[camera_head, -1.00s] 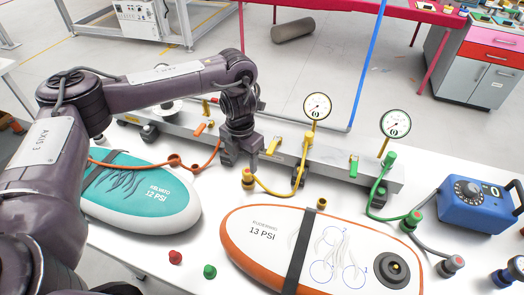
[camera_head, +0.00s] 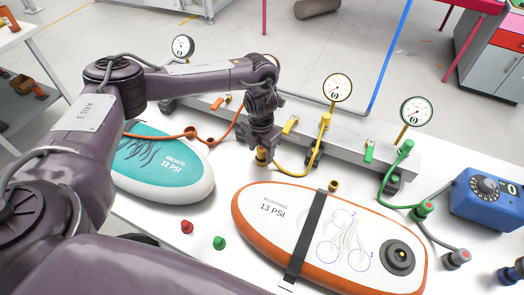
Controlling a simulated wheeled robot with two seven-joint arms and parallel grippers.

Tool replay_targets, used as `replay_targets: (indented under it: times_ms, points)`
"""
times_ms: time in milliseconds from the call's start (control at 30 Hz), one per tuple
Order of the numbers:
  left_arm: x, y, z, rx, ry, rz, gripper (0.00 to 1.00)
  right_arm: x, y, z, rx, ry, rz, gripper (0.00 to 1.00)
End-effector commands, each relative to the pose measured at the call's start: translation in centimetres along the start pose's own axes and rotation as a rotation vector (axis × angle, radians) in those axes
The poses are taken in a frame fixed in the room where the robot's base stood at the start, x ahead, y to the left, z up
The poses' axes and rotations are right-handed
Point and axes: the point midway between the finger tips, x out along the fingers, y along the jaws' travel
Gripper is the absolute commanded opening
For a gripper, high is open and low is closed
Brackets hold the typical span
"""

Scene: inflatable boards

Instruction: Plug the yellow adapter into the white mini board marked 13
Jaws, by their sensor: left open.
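The yellow adapter (camera_head: 262,158) stands upright on the white table at the end of a yellow hose (camera_head: 291,173). My left gripper (camera_head: 261,147) points down right at the adapter's top, its fingers open; the fingers partly hide the adapter, and I cannot tell whether they touch it. The white mini board marked 13 PSI (camera_head: 285,222) has an orange rim and lies to the right, with a black strap across it. Its dark round valve (camera_head: 402,255) is at its right end. My right gripper is not in view.
A teal board marked 12 PSI (camera_head: 196,192) lies left. Red (camera_head: 187,227) and green (camera_head: 219,242) caps lie in front. A grey manifold (camera_head: 345,145) with gauges runs behind. A green adapter (camera_head: 421,212) and a blue pump (camera_head: 487,197) are at right.

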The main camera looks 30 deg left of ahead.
Motion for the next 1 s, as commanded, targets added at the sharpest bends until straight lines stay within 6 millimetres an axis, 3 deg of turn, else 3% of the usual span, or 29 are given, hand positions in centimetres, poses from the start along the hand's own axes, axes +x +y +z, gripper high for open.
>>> replay_targets:
  times_ms: [67,433,767,1000]
  points:
    - [0.0,0.0,0.0,0.0,0.0,0.0,0.55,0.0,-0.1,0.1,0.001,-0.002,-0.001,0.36]
    - [0.0,0.0,0.0,0.001,0.0,0.0,0.06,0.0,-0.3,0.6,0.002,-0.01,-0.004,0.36]
    - [-0.3,0.0,0.1,0.001,-0.002,-0.001,0.05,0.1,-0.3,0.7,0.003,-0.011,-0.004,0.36]
    - [-3.0,0.0,0.1,0.001,-0.005,0.0,0.05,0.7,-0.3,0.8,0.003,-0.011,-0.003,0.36]
